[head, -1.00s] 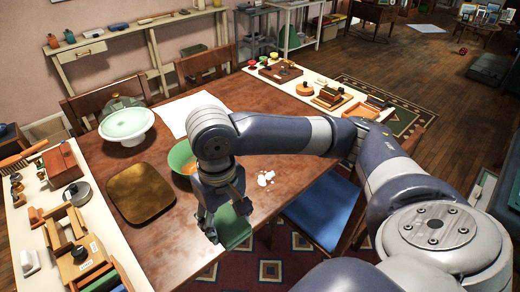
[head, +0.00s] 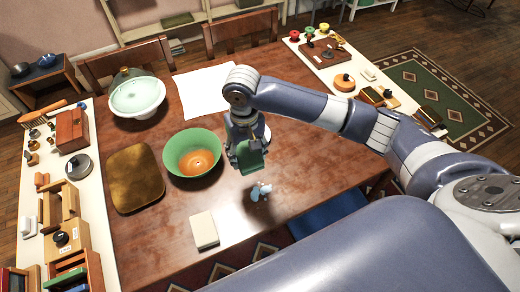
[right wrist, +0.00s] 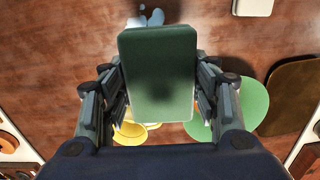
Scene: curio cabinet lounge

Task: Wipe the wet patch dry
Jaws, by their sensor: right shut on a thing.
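My right gripper (head: 247,148) points down over the table and is shut on a green sponge-like block (head: 251,160). The block also fills the middle of the right wrist view (right wrist: 158,72). A pale blue-white irregular patch (head: 260,191), which looks like the wet patch, lies on the brown tabletop. In the head view it is just in front of the block, toward the near edge. In the right wrist view the patch (right wrist: 150,18) shows past the block's top end, partly covered by it. The block appears to be above the table. My left gripper is not in view.
A green bowl (head: 176,168) with orange contents stands left of the gripper. A brown tray (head: 135,185), cream block (head: 204,229), cake stand (head: 136,98) and white sheet (head: 203,92) are on the table (head: 165,232). A yellow object (right wrist: 130,133) shows in the wrist view.

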